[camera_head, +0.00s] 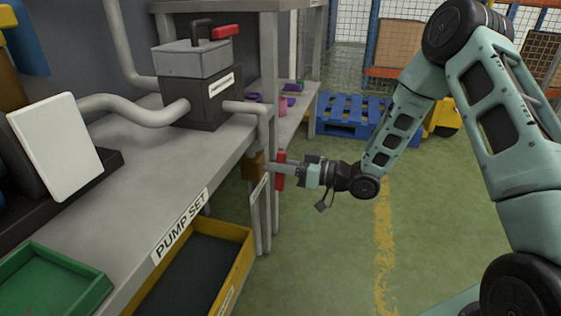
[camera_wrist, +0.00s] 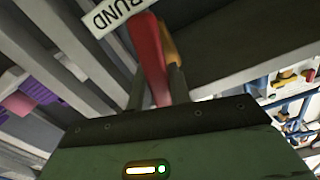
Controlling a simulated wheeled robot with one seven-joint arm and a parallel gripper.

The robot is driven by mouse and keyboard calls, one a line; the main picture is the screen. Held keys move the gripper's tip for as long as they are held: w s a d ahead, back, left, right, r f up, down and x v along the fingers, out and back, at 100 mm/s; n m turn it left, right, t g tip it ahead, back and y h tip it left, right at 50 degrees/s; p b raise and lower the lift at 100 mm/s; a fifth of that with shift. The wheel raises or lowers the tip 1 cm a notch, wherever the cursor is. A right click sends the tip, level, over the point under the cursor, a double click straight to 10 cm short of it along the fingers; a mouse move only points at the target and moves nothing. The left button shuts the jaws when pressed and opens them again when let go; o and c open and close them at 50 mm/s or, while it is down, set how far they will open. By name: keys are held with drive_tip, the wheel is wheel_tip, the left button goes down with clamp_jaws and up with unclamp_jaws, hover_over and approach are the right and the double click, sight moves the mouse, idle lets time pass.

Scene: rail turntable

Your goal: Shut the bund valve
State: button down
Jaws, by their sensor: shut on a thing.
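The bund valve's red lever (camera_head: 280,182) stands upright in the head view, beside the vertical grey pipe at the bench's edge. The brass-brown valve body (camera_head: 254,165) is just left of it. A pale label strip (camera_head: 259,192) hangs by the pipe; the label reads BUND in the wrist view (camera_wrist: 117,15). My gripper (camera_head: 287,169) reaches in from the right and is shut on the lever. In the wrist view the red lever (camera_wrist: 148,52) runs down between my two grey fingers (camera_wrist: 157,92). The fingers hide part of the lever.
The grey bench (camera_head: 140,190) marked PUMP SET carries a dark pump box (camera_head: 197,98) with another red handle (camera_head: 224,32) on top. A yellow bin (camera_head: 240,237) sits below. A blue pallet (camera_head: 345,115) lies behind. Green floor on the right is clear.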

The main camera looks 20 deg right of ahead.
drive_tip(key=m+p, duration=0.1)
drive_tip(key=p, duration=0.1)
drive_tip(key=m+p, duration=0.2)
drive_tip(key=shift+w+d+r+p, duration=0.1)
drive_tip(key=shift+d+r+p, duration=0.1)
drive_tip(key=shift+p, duration=0.2)
drive_tip(key=m+p, duration=0.3)
drive_tip(key=m, duration=0.1)
drive_tip(key=shift+w+d+f+p, duration=0.15)
drive_tip(key=shift+f+p, duration=0.1)
drive_tip(key=shift+p, duration=0.15)
drive_tip(key=m+p, duration=0.2)
drive_tip(key=m, duration=0.1)
drive_tip(key=shift+w+f+m, duration=0.1)
drive_tip(key=shift+f+m, duration=0.2)
drive_tip(key=shift+f, duration=0.05)
drive_tip(key=shift+f+m+p, duration=0.2)
drive_tip(key=shift+m+p, duration=0.3)
drive_tip(key=shift+m, duration=0.6)
drive_tip(key=shift+f+m+p, duration=0.2)
drive_tip(key=shift+m+p, duration=0.3)
drive_tip(key=shift+m, duration=0.6)
drive_tip(key=c, duration=1.3)
unclamp_jaws()
drive_tip(key=p+v, duration=0.3)
drive_tip(key=v, duration=1.4)
drive_tip(key=shift+d, duration=0.2)
